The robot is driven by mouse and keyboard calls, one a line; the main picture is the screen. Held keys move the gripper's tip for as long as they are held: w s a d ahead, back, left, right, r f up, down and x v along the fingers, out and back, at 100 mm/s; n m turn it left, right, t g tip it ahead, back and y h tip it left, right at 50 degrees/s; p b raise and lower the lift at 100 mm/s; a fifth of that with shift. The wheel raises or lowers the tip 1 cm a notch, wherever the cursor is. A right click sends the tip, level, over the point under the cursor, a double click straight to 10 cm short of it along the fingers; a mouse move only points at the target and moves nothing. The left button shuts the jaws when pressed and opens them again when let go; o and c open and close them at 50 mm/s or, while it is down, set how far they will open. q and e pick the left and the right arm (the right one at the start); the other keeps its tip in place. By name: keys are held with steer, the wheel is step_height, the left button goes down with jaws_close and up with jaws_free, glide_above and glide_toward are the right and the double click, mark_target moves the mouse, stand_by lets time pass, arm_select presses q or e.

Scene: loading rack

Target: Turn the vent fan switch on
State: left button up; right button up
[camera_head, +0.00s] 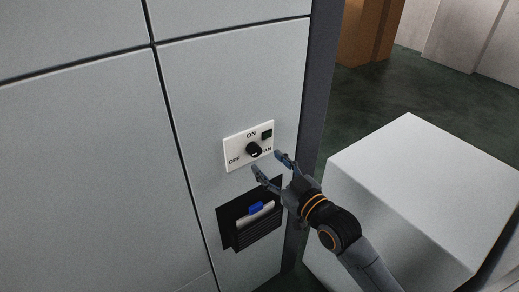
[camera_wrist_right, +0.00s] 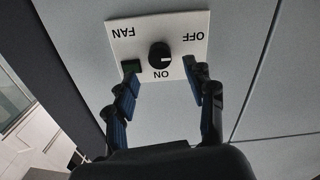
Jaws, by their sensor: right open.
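The white vent fan switch plate (camera_head: 233,147) is on the grey wall panel, with ON, OFF and FAN lettering. Its black round knob (camera_head: 253,149) is in the middle, and a dark green square indicator (camera_head: 267,134) is near a corner. My right gripper (camera_head: 267,162) is open and empty just in front of the plate's lower right. In the right wrist view the plate (camera_wrist_right: 185,24) appears upside down; the knob (camera_wrist_right: 160,54) lies between the spread fingertips (camera_wrist_right: 162,72), with no contact visible. Its pale mark points roughly toward the OFF side. My left gripper is not in view.
A black wall pocket (camera_head: 231,228) holding a blue item and papers is below the plate, near my right wrist. A large white box (camera_head: 420,165) stands at the right beside my forearm. The wall left of the plate is clear.

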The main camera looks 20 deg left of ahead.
mark_target(257, 153)
steer(key=shift+p+x, duration=0.4)
steer(key=shift+x, duration=2.35)
jaws_close()
